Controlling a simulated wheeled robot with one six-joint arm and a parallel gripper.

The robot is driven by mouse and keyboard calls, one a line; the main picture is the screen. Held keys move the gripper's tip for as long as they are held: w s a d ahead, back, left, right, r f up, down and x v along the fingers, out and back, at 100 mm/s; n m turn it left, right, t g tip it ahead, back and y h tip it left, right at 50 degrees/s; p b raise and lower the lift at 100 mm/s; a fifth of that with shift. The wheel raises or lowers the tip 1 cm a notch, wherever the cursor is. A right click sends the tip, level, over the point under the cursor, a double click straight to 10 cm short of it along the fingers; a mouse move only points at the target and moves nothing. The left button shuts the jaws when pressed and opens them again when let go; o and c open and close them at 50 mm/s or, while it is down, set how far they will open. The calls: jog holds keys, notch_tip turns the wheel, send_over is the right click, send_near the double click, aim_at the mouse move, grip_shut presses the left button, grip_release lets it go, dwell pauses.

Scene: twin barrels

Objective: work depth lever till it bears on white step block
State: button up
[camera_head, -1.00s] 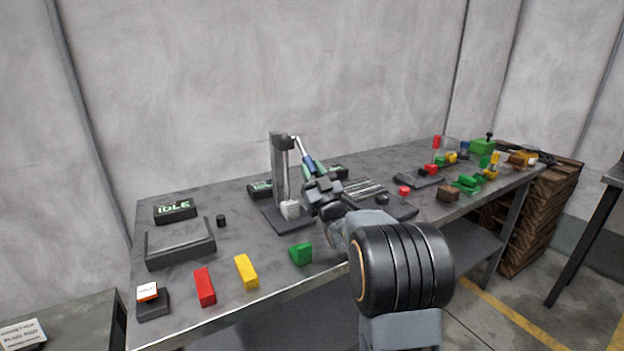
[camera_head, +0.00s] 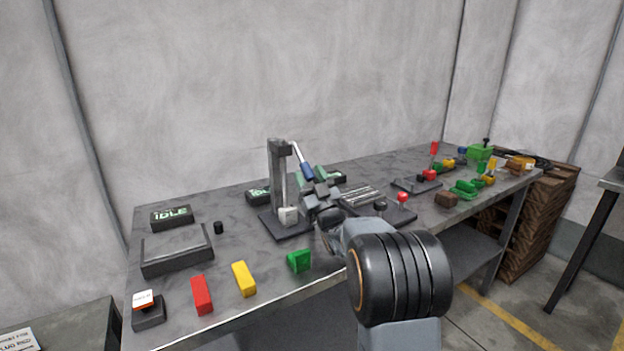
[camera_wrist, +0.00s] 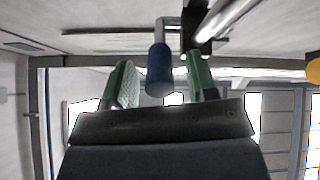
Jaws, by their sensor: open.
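The depth lever is a light rod with a blue grip (camera_head: 307,171), angled down from the top of a grey column (camera_head: 278,172) in the head view. The blue grip also shows in the wrist view (camera_wrist: 159,70), between the two green fingers. My gripper (camera_head: 312,178) is open around the blue grip; a gap shows on each side of it in the wrist view (camera_wrist: 160,82). The white step block (camera_head: 288,215) sits on the dark base plate at the column's foot, left of my gripper and well below the lever.
An IDLE display (camera_head: 171,216) and a dark tray (camera_head: 177,250) stand at the left. Red (camera_head: 202,295), yellow (camera_head: 244,279) and green (camera_head: 299,261) blocks lie near the front edge. A slotted plate (camera_head: 360,196) is right of my gripper. Bare wall stands behind.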

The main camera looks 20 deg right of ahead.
jog(key=shift+s+f+h, duration=0.2)
jog(key=shift+h, duration=0.1)
jog(key=s+d, duration=0.1)
jog(key=s, duration=1.1)
jog(key=shift+s+d+f, duration=0.15)
jog(key=shift+s+d, duration=0.1)
